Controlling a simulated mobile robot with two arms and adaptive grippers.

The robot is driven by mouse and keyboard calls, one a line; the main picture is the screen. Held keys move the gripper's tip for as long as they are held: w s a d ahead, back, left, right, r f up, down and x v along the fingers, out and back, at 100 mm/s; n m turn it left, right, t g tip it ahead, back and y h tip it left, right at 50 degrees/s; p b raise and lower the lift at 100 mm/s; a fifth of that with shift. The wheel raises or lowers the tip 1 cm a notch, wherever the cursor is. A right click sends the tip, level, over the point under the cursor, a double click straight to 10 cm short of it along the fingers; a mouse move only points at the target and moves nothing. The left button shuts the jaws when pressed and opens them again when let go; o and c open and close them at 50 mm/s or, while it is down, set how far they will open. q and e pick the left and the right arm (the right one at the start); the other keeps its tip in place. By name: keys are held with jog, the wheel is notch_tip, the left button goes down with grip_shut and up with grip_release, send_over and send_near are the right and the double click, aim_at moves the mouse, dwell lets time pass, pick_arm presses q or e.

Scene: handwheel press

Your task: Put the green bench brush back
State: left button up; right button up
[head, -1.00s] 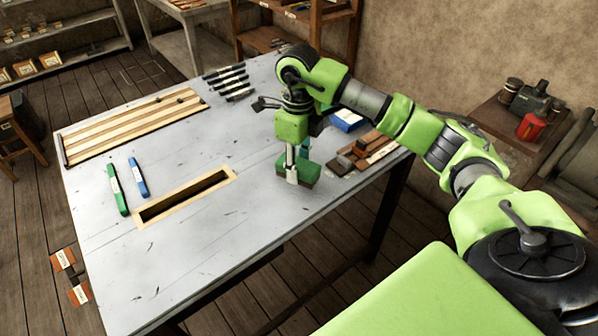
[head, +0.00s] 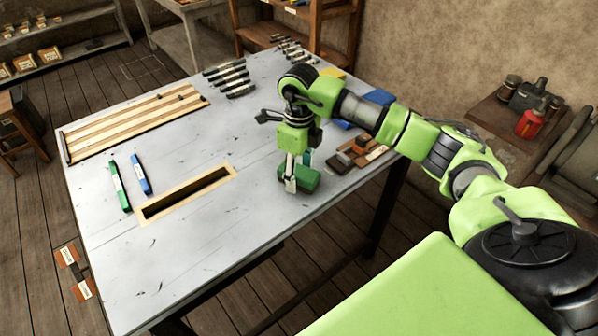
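The green bench brush (head: 307,180) is a blocky green thing over the front right part of the grey table (head: 215,245). My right gripper (head: 290,178) points down at it, with pale fingers against its left side. The gripper looks shut on the brush, though the far finger is partly hidden. The brown bristle side is not clearly visible now. I cannot tell whether the brush touches the tabletop. My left gripper is not in view.
A wood-framed slot (head: 185,195) lies left of the gripper, beside a green stick (head: 119,186) and a blue stick (head: 141,174). A slatted wooden rack (head: 135,122) and dark-handled tools (head: 230,78) lie farther back. Brown blocks (head: 341,162) sit to the right. The front tabletop is clear.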

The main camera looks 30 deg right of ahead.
aim_at(299, 171)
jog(key=shift+r, duration=0.2)
jog(key=shift+w+r, duration=0.1)
jog(key=shift+r, duration=0.25)
notch_tip(299, 171, up, 11)
jog(key=b, duration=0.2)
dwell(0.3)
